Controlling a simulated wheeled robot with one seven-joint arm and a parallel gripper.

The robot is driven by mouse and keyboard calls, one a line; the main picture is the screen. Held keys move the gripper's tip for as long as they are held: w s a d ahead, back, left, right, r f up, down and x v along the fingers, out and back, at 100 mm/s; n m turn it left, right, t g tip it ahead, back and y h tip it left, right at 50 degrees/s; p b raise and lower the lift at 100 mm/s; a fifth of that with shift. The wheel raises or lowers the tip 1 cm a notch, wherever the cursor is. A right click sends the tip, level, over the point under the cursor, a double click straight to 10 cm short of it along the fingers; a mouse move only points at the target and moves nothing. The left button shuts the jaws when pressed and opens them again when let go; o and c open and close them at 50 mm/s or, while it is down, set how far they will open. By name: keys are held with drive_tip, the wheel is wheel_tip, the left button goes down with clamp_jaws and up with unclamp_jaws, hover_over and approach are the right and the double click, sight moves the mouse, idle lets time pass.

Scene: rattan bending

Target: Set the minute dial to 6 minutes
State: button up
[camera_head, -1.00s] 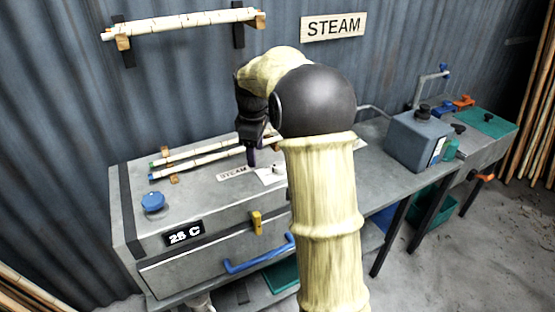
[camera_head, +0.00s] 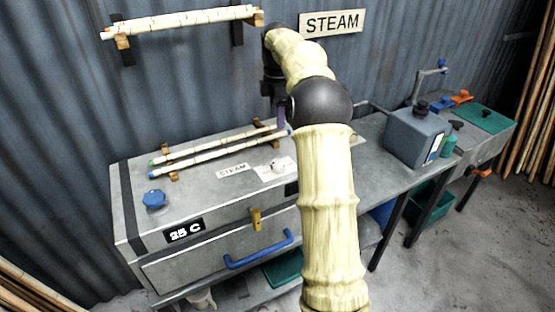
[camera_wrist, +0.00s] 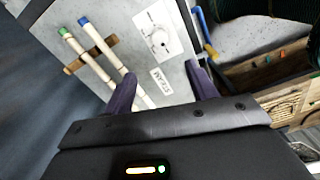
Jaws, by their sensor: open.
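The minute dial (camera_head: 276,166) is a small pale knob on a white printed plate on top of the grey steam box (camera_head: 220,200). In the wrist view the dial (camera_wrist: 160,38) sits on its plate beyond my fingertips, beside the STEAM label (camera_wrist: 161,81). Its scale is too small to read. My gripper (camera_head: 280,118) is above the box, near the dial and apart from it. In the wrist view my gripper (camera_wrist: 163,85) is open, its two dark purple fingers spread with nothing held between them.
Two rattan poles (camera_head: 215,152) lie on wooden rests behind the dial. A blue knob (camera_head: 154,199), a 25 C display (camera_head: 184,232), a yellow latch (camera_head: 256,219) and a blue handle (camera_head: 258,250) are on the box. A grey tank (camera_head: 415,138) stands to the right.

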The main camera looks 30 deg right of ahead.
sight(277, 162)
wheel_tip(277, 162, down, 17)
drive_tip(key=p, duration=0.3)
drive_tip(key=shift+p, duration=0.35)
drive_tip(key=shift+c, duration=0.5)
drive_tip(key=c, duration=0.9)
